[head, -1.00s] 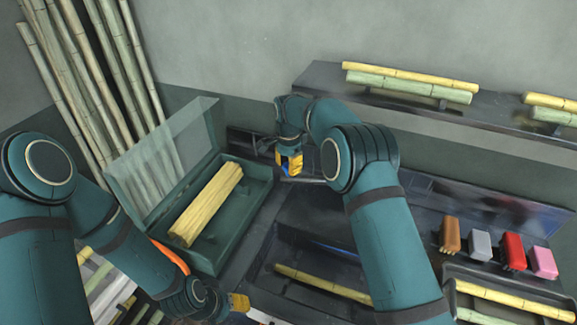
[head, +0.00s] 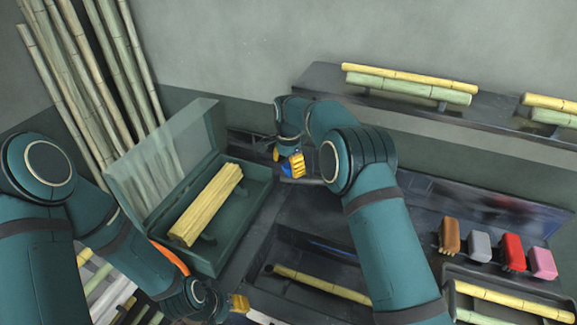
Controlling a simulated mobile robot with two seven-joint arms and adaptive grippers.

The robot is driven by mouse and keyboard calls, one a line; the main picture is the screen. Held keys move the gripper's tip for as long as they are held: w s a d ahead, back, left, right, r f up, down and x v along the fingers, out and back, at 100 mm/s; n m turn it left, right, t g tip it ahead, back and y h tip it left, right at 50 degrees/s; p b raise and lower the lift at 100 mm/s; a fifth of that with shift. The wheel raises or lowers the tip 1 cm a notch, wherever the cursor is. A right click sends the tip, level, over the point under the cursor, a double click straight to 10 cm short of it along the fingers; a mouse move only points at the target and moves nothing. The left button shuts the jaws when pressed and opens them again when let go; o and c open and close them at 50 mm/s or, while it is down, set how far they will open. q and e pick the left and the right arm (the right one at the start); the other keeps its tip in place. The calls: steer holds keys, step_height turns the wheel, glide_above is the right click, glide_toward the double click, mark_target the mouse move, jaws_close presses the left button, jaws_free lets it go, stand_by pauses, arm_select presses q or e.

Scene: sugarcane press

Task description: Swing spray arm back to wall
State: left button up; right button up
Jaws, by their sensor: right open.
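My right gripper (head: 288,161) is open at the back of the workbench, just right of the green open box. Its yellow finger pads show below my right wrist. A thin dark bar (head: 303,180), which may be the spray arm, shows just under the fingers. Its right part runs behind my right forearm. I cannot tell whether the fingers touch it. Another dark fitting (head: 247,141) is on the wall behind, left of the gripper. My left gripper (head: 240,303) is low at the front, near the box's front corner; its jaws are too small to read.
The green box (head: 262,183) with a clear lid (head: 165,160) holds a yellow cane bundle (head: 206,205). A cane (head: 320,284) lies in the sink. Coloured brushes (head: 480,246) stand at the right. A wall shelf (head: 325,80) carries canes. Tall canes lean at the left.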

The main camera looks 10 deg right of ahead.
steer(key=shift+r, duration=3.6)
